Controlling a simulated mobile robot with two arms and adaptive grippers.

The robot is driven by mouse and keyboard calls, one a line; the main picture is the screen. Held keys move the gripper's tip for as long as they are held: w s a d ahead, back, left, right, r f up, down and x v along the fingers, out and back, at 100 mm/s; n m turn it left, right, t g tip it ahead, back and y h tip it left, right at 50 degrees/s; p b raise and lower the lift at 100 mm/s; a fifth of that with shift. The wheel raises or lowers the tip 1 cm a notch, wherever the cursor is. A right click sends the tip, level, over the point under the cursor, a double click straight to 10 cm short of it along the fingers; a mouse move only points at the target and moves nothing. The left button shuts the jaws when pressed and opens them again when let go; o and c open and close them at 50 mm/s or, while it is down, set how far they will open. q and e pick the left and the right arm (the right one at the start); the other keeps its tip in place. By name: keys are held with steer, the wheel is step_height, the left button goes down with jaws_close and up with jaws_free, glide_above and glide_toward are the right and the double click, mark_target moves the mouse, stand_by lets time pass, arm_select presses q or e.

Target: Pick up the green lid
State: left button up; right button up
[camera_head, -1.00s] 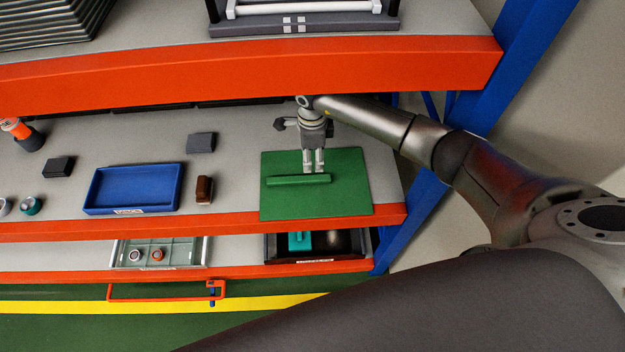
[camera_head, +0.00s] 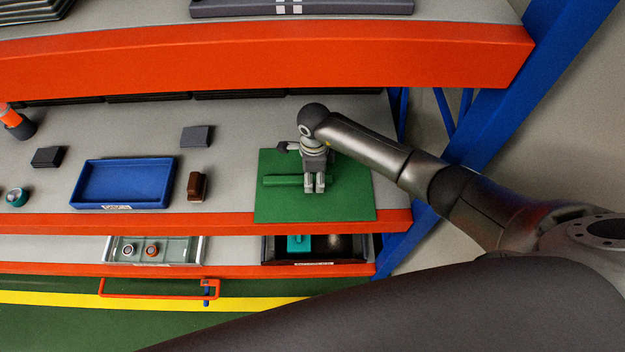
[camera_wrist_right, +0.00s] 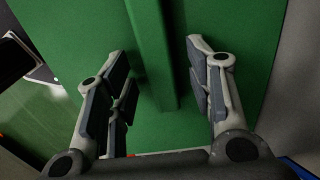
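The green lid (camera_head: 350,205) is a flat square plate lying on the grey shelf at the right end. A raised green bar handle (camera_head: 283,181) runs across it. My right gripper (camera_head: 314,186) is above the lid at the right part of the handle and hides that part. In the right wrist view the gripper (camera_wrist_right: 156,50) is open and empty. Its fingers stand on either side of the handle (camera_wrist_right: 152,60), with a visible gap. The lid (camera_wrist_right: 250,55) fills most of that view. My left gripper is not in view.
An orange-edged shelf (camera_head: 250,60) overhangs above, behind the arm. A blue tray (camera_head: 122,203), a brown block (camera_head: 197,186) and dark blocks (camera_head: 197,136) are left of the lid. A blue rack post (camera_head: 540,70) stands at right. Bins sit on the shelf below, including a dark bin (camera_head: 315,263).

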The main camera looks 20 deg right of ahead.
steer(key=shift+c, duration=1.3)
steer(key=shift+d, duration=0.1)
steer(key=c, duration=0.7)
jaws_close()
